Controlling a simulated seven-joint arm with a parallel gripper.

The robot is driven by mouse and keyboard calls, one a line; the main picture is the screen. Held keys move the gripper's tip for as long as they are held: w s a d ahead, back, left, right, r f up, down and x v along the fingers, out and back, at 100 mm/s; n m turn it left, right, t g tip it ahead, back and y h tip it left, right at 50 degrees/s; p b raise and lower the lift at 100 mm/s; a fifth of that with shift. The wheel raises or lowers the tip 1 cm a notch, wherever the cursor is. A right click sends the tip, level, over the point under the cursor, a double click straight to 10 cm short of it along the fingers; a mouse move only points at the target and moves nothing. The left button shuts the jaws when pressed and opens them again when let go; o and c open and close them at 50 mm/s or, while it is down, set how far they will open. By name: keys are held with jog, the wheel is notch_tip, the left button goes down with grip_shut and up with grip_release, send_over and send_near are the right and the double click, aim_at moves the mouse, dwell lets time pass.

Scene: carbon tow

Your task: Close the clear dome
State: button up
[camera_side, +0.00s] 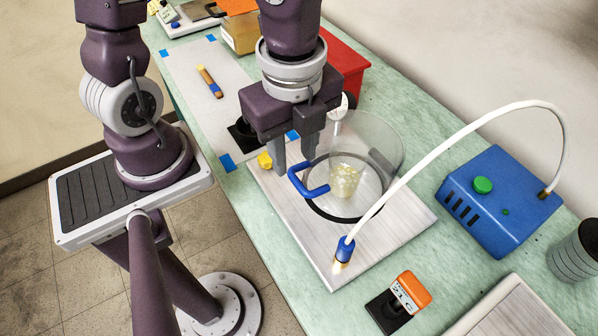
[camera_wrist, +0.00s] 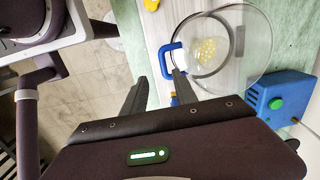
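The clear dome (camera_side: 385,135) is a transparent shell on the pale board, with a blue handle (camera_side: 308,190) on its near left side. A dark ring (camera_side: 345,217) lies beneath it. A clear cup with yellowish pieces (camera_side: 345,180) stands inside the ring. The dome's outline reaches beyond the ring at the back right; I cannot tell whether its rim rests all around. My gripper (camera_side: 294,162) is open and empty, pointing down at the handle. In the wrist view the right fingertip is right beside the handle (camera_wrist: 166,62), and contact cannot be told.
A white hose with a blue nozzle (camera_side: 345,248) arches over from a blue box (camera_side: 500,200) at the right. A yellow knob (camera_side: 265,160) sits at the board's left corner. An orange-topped block (camera_side: 411,290) stands in front. A red bin (camera_side: 343,65) is behind my gripper.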

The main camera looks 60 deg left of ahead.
aim_at(300, 183)
jog(key=shift+w+r, duration=0.15)
jog(key=shift+w, duration=0.1)
jog(key=shift+w+h, duration=0.1)
jog(key=shift+h, duration=0.2)
notch_tip(300, 183, down, 7)
jog(key=shift+w, duration=0.1)
grip_shut()
dwell(1.1)
